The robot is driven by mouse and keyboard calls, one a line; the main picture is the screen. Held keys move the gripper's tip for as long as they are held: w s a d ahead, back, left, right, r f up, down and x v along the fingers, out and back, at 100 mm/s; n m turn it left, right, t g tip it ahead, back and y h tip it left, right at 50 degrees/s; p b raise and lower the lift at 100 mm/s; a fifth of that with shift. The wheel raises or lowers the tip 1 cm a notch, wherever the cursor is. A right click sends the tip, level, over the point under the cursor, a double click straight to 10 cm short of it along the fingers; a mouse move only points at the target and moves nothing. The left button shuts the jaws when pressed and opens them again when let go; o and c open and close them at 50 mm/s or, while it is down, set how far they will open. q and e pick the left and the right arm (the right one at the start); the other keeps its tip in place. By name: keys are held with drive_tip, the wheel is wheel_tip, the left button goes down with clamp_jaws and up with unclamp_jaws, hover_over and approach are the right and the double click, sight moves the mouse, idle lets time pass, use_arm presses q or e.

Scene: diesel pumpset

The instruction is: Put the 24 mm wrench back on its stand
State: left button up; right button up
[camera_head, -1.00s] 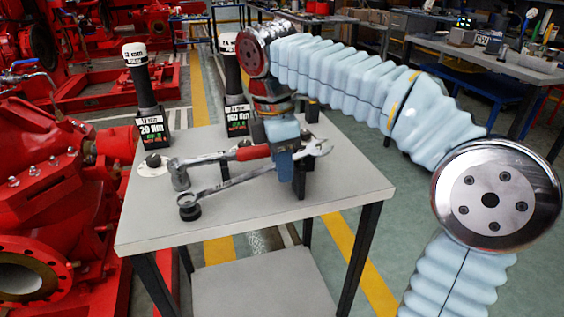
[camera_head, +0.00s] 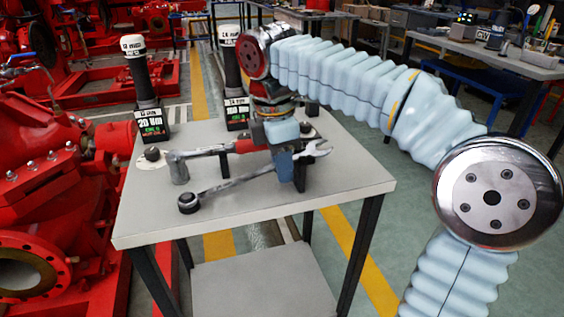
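The wrench (camera_head: 240,182) is a long grey spanner lying slantwise over the small grey table (camera_head: 255,207). Its ring end is at the near left, at a short black support (camera_head: 188,203). Its open jaw (camera_head: 318,149) points to the far right, beside a black upright holder (camera_head: 300,176). My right gripper (camera_head: 286,170) points down over the wrench near its jaw end. Its blue-grey finger covers part of the shaft. The gap between the fingers is hidden, so its grip cannot be told. My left gripper is out of view.
A red-handled tool (camera_head: 215,151) lies behind the wrench, close to my gripper. Red pump machinery (camera_head: 50,190) crowds the left side. The table's front is clear.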

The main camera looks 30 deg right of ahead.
drive_tip(key=o, duration=0.5)
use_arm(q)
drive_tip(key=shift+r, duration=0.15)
use_arm(e)
drive_tip(key=shift+r, duration=0.1)
